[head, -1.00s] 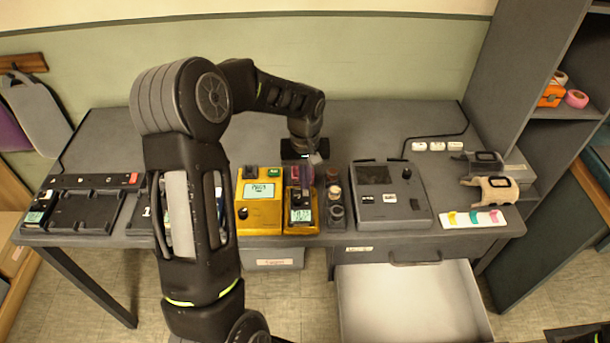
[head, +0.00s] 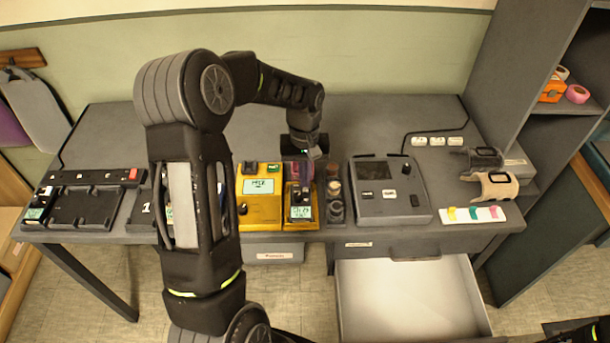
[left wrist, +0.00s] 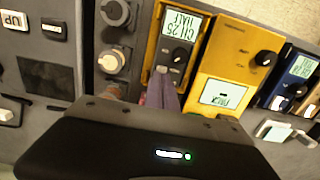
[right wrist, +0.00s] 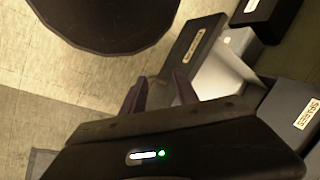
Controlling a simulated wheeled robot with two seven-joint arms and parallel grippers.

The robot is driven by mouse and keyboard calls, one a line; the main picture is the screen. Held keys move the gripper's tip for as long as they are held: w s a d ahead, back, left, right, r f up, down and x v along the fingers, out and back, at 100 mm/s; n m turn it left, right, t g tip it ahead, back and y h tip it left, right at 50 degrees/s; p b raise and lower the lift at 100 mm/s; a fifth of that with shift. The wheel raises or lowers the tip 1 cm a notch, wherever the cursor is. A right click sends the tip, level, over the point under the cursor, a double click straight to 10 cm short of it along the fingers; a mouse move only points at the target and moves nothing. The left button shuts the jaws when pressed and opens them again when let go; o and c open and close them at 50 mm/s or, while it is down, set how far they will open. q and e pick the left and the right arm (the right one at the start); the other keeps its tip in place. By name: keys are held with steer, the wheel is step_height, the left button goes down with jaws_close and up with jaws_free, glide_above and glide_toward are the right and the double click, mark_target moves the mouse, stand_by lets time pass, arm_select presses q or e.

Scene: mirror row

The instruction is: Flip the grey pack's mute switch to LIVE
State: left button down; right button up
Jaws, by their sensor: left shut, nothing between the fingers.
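A grey pack (head: 301,200) with a lit display and a dark knob sits in a narrow yellow cradle near the table's front edge. In the left wrist view the pack (left wrist: 179,54) reads CH 25 HALL. My left gripper (head: 301,172) is shut and empty, pointing down at the pack's back end. Its purple fingertips (left wrist: 163,78) overlap that end in the left wrist view. I cannot tell whether they touch it. The mute switch and its position are not clear. My right gripper (right wrist: 158,92) is open and empty, away from the table.
A wider yellow unit (head: 260,205) with a display stands left of the cradle. A blue pack (left wrist: 299,73) shows in the left wrist view. An open drawer (head: 410,300) juts out below.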

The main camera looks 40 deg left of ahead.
arm_select(q)
steer(key=shift+s+d+f, duration=0.3)
steer(key=shift+s+f, duration=0.25)
steer(key=shift+w+r+p, duration=0.1)
steer(key=shift+r+p, duration=0.25)
steer(key=shift+r, duration=0.15)
steer(key=r+p, duration=0.1)
steer(key=r, duration=0.2)
steer(key=r+p, duration=0.1)
steer(key=shift+w+a+r+p, duration=0.25)
steer(key=shift+w+a+p, duration=0.05)
steer(key=shift+w+p, duration=0.1)
steer(key=shift+w+r+b, duration=0.2)
steer(key=shift+r+b, duration=0.25)
steer(key=shift+b, duration=0.2)
step_height(320, 180, up, 9)
steer(key=b, duration=0.1)
steer(key=shift+w+a+f, duration=0.15)
steer(key=shift+a, duration=0.05)
